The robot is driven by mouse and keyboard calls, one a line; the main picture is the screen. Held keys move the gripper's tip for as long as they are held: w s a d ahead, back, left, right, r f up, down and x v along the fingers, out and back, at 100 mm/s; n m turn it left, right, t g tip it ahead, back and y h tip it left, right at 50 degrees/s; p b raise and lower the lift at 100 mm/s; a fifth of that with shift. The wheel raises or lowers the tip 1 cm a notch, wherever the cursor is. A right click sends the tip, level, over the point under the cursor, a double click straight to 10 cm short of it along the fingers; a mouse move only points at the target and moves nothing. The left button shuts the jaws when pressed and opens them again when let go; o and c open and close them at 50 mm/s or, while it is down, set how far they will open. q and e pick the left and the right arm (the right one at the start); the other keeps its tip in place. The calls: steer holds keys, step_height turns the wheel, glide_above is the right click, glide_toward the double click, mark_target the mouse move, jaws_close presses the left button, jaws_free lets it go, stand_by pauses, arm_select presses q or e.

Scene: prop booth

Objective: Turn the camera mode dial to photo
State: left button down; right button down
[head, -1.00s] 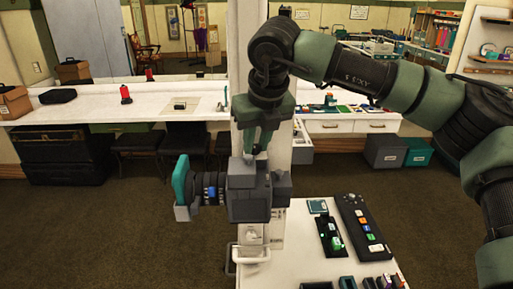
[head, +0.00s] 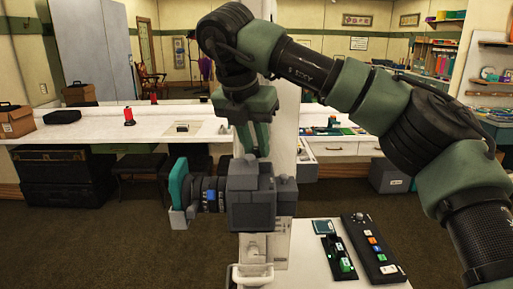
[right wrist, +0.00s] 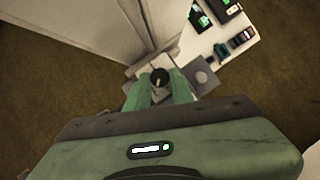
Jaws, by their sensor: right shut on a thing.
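The dark grey camera (head: 250,205) stands on a post in the middle of the head view, with a black lens (head: 208,192) and a teal front piece (head: 179,183) toward the left. My right gripper (head: 253,150) comes down from above onto the camera's top; its tips are partly hidden behind a raised block. In the right wrist view its green fingers (right wrist: 160,90) are closed around the small dark mode dial (right wrist: 160,77), which has a light mark. The mode the mark points to is too small to read. My left gripper is out of view.
A white cart top (head: 300,270) at lower right holds a black control panel (head: 370,248) and a small board (head: 338,256) with green parts. A long white counter (head: 60,133) runs behind. Open carpet (head: 100,230) lies to the left.

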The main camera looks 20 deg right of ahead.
steer(key=shift+r+m, duration=0.1)
steer(key=shift+m, duration=0.4)
steer(key=c, duration=1.5)
jaws_free()
steer(key=shift+a, duration=0.1)
steer(key=v, duration=0.8)
steer(key=shift+w+a, duration=0.1)
steer(key=shift+a, duration=0.05)
